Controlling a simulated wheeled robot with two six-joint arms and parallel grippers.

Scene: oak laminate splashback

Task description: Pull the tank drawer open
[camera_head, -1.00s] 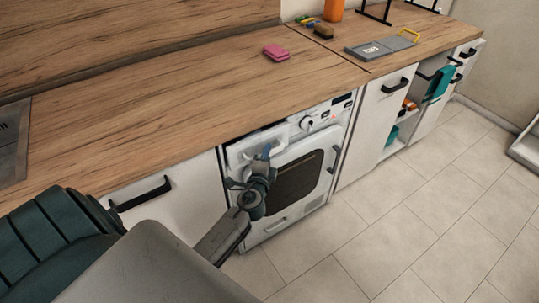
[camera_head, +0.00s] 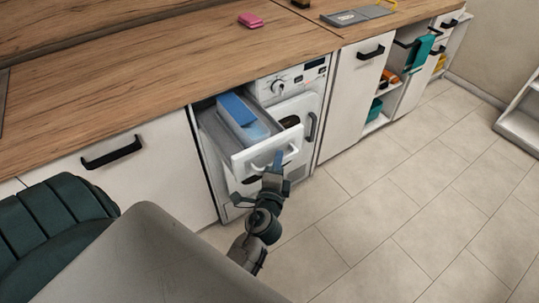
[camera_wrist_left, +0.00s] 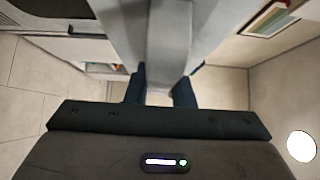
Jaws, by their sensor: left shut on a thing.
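The tank drawer (camera_head: 263,149) of the white dryer (camera_head: 295,82) is pulled well out of the machine's upper left. A tank with a blue top (camera_head: 238,110) lies inside it. My left gripper (camera_head: 277,160) is at the drawer's front, shut on the white drawer handle (camera_head: 286,156). In the left wrist view the two dark fingers (camera_wrist_left: 160,88) sit either side of a pale bar, which runs up the picture. The fingers partly hide the handle in the head view. My right gripper does not show.
The wooden worktop (camera_head: 130,85) runs above the dryer, with a pink sponge (camera_head: 250,20) on it. White cabinets stand on both sides, and a teal towel (camera_head: 417,52) hangs further right. The tiled floor (camera_head: 400,200) in front is clear.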

